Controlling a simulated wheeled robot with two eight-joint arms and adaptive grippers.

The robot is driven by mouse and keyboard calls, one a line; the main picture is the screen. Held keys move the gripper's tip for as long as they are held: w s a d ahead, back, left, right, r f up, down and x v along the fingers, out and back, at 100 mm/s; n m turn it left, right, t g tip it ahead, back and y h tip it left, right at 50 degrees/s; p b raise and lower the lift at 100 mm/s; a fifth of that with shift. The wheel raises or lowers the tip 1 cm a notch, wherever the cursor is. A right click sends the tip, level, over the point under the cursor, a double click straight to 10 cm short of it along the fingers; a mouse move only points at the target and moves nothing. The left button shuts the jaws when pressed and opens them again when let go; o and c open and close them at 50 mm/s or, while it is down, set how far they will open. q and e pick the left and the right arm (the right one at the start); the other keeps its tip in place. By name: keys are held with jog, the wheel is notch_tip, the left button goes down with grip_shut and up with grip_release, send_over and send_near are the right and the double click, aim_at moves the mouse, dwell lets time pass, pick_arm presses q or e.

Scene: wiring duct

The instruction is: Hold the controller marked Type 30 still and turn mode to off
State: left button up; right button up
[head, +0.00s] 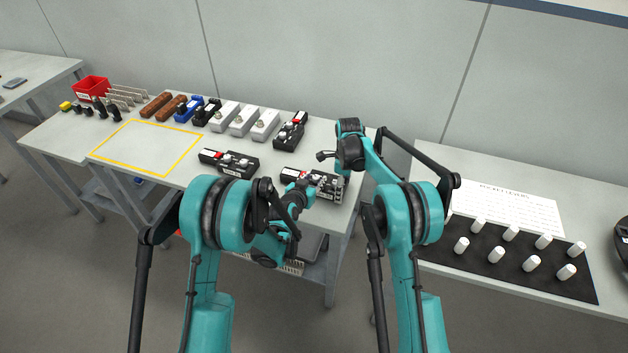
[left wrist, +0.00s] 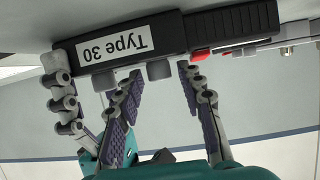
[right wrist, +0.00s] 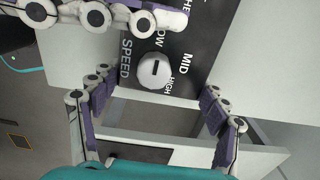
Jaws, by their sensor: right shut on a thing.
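The black controller (head: 291,172) lies near the right end of the table. Its label reads Type 30 in the left wrist view (left wrist: 115,42), where two grey knobs stick out from its face. My left gripper (left wrist: 160,82) is open, with one fingertip on each side of a knob (left wrist: 160,70), small gaps showing. My right gripper (right wrist: 157,98) is shut on the controller's end, one finger along each side. Between its fingers is the white SPEED dial (right wrist: 154,73), marked MID and HIGH. The left gripper's fingers cover the other knob there, so its mark is hidden.
Two similar controllers lie nearby, one to the left (head: 229,163) and one behind (head: 290,131). White, black, blue and brown parts line the table's back. A yellow outline (head: 150,148) encloses free room.

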pick_arm(q)
jog(key=v, duration=1.2)
jog(key=w+m+g, duration=0.1)
jog(key=w, duration=0.1)
jog(key=w+f+g, duration=0.1)
jog(key=w, duration=0.1)
jog(key=w+d+f+m+g, duration=0.1)
jog(key=w, duration=0.1)
jog(key=shift+w+d+m, duration=0.15)
jog(key=shift+w+m, duration=0.1)
jog(key=shift+m, duration=0.05)
jog(key=w+m+g, duration=0.2)
jog(key=w, duration=0.1)
jog(key=shift+w+d+r, duration=0.15)
jog(key=shift+w+d, duration=0.05)
jog(key=shift+w, duration=0.1)
jog(key=r+m+g, duration=0.1)
jog(key=w+r+m+g, duration=0.2)
jog(key=shift+a+r+g, duration=0.3)
jog(key=shift+a+r, duration=0.1)
notch_tip(320, 180, up, 5)
jog(key=s+a+m+g, duration=0.1)
jog(key=s+m+g, duration=0.1)
jog(key=m+g, duration=0.1)
jog(key=x, duration=1.1)
jog(key=shift+w+a+f, duration=0.2)
jog(key=shift+w+f, duration=0.05)
jog(key=shift+w, duration=0.15)
